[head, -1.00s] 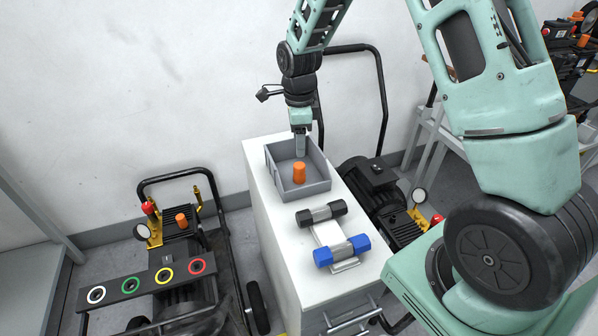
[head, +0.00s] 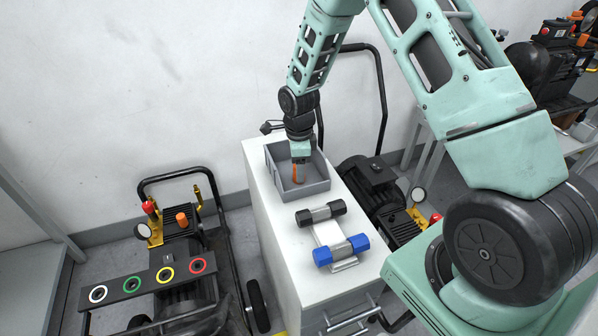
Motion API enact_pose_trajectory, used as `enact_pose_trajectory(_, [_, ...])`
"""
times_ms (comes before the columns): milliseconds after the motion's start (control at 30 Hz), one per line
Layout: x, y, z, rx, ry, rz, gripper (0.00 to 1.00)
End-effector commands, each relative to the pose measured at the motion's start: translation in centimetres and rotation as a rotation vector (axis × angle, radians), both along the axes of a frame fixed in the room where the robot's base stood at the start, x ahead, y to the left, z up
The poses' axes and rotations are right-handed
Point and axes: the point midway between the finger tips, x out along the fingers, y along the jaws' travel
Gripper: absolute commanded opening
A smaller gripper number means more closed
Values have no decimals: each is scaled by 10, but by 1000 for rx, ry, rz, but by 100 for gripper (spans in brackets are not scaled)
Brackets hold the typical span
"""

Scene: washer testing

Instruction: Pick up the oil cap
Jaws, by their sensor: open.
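The orange oil cap (head: 295,172) stands in the grey open bin (head: 316,188) on top of the white cabinet. My gripper (head: 300,170) points down into the bin at the cap. It is open, and its fingers hide most of the cap, with only a strip of orange showing. I cannot tell whether the fingers touch the cap. Another orange cap (head: 182,220) sits on the machine at the left.
The bin walls stand close around my gripper. A holder with a black-ended cylinder (head: 320,213) and a blue-ended cylinder (head: 341,251) is on the cabinet (head: 270,225) in front of the bin. Wheeled machines stand on both sides, and a wall rises behind.

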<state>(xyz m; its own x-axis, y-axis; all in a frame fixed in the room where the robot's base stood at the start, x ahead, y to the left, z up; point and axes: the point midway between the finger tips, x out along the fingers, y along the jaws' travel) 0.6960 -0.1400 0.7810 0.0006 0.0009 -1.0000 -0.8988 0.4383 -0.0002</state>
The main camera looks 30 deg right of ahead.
Motion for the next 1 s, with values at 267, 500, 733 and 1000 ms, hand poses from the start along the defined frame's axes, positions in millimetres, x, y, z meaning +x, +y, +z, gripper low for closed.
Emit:
enact_pose_trajectory(267, [0, 0, 0, 0, 0, 0, 9])
enact_pose_trajectory(500, [0, 0, 2, 0, 0, 0, 8])
enact_pose_trajectory(733, [2, 0, 34, -2, -6, 1, 8])
enact_pose_trajectory(1000, [1, 0, 84, -2, -4, 2, 8])
